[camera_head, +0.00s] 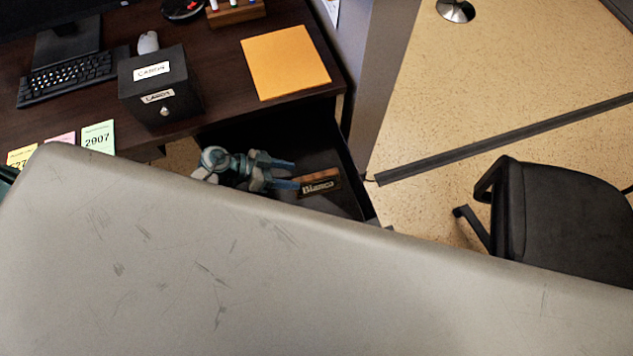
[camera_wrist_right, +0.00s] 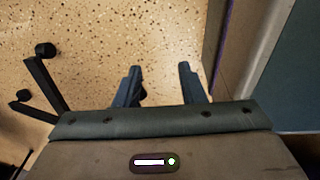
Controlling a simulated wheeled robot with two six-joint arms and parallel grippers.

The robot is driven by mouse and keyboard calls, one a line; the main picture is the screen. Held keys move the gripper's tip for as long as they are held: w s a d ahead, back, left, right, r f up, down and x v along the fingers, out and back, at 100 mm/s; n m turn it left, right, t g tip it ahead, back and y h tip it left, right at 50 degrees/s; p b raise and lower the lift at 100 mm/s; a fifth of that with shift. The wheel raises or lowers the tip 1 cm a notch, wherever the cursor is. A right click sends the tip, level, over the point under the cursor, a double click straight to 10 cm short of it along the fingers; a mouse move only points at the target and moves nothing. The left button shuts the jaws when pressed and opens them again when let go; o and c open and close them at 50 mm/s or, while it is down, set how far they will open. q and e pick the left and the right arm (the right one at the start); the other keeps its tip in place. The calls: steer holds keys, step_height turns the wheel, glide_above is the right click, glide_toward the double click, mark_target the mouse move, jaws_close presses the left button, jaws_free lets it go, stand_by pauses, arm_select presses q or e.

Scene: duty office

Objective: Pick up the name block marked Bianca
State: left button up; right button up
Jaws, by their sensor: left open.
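The name block marked Bianca (camera_head: 321,174) has a wooden top and a dark face with light lettering. It lies in the open dark drawer (camera_head: 351,178) under the desk, in the head view. My left gripper (camera_head: 295,174) is over the drawer, its two blue fingers apart and pointing right at the block's left end. I cannot tell whether a fingertip touches the block. My right gripper (camera_wrist_right: 160,68) shows in the right wrist view with its fingers apart, nothing between them but speckled floor. The right gripper does not show in the head view.
On the desk (camera_head: 222,75) are a black box (camera_head: 183,101), an orange sheet (camera_head: 285,62), a keyboard (camera_head: 68,80), a mouse (camera_head: 148,42) and sticky notes. A black chair (camera_head: 570,215) stands at the right. The floor between desk and chair is mostly clear.

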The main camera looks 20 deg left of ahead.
mark_target(306, 177)
arm_select(q)
steer(key=x, duration=0.3)
steer(key=r+x, duration=0.1)
steer(key=x, duration=0.1)
steer(key=shift+d+f+p, duration=0.2)
steer(key=shift+d+p, duration=0.15)
steer(key=shift+d, duration=0.2)
steer(key=shift+w+d+f, duration=0.2)
steer(key=shift+d+f, duration=0.1)
steer(key=shift+d, duration=0.15)
steer(key=c, duration=1.1)
arm_select(e)
steer(key=shift+s+f, duration=0.15)
steer(key=shift+s, duration=0.7)
